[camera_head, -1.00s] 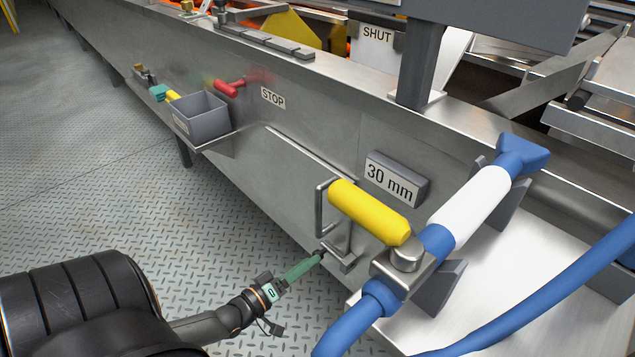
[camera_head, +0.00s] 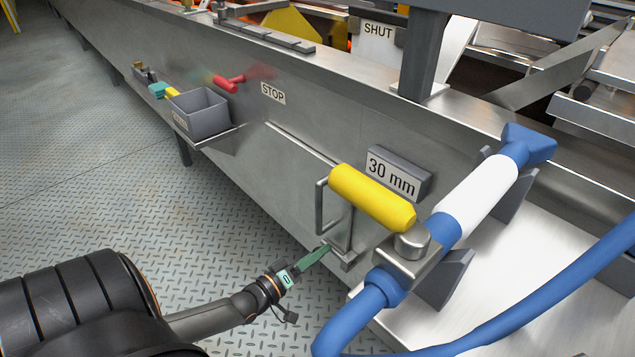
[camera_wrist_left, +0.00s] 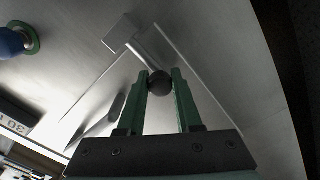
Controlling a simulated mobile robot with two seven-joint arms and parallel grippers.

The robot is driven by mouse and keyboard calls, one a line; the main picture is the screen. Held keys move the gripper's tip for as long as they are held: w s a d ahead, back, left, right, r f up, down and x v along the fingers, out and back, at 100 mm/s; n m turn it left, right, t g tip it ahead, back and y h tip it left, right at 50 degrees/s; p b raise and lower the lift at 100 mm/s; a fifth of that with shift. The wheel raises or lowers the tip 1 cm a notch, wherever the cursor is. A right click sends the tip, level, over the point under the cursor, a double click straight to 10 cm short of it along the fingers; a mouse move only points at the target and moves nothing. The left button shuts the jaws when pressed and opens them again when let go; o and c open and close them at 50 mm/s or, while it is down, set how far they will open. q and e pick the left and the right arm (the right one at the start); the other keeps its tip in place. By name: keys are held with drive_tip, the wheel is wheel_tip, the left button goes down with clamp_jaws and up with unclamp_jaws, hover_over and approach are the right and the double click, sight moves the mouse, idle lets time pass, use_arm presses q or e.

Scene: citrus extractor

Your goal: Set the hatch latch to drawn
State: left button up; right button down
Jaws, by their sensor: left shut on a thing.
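The hatch latch shows in the left wrist view as a dark round knob (camera_wrist_left: 159,83) on a short metal rod, with a metal block (camera_wrist_left: 120,34) behind it on the steel panel. I take this to be the latch, as no label on it is readable. My left gripper (camera_wrist_left: 160,88) has its two green fingers on either side of the knob, shut on it. In the head view my left gripper (camera_head: 326,248) reaches the small metal bracket (camera_head: 345,259) low on the panel, below the yellow handle. The knob is hidden there by the fingers. My right gripper is not in view.
A 30 mm plate (camera_head: 393,177), red lever (camera_head: 229,83) and grey bin (camera_head: 203,116) are along the panel. Open floor lies left.

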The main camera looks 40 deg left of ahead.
use_arm(q)
clamp_jaws()
idle(0.8)
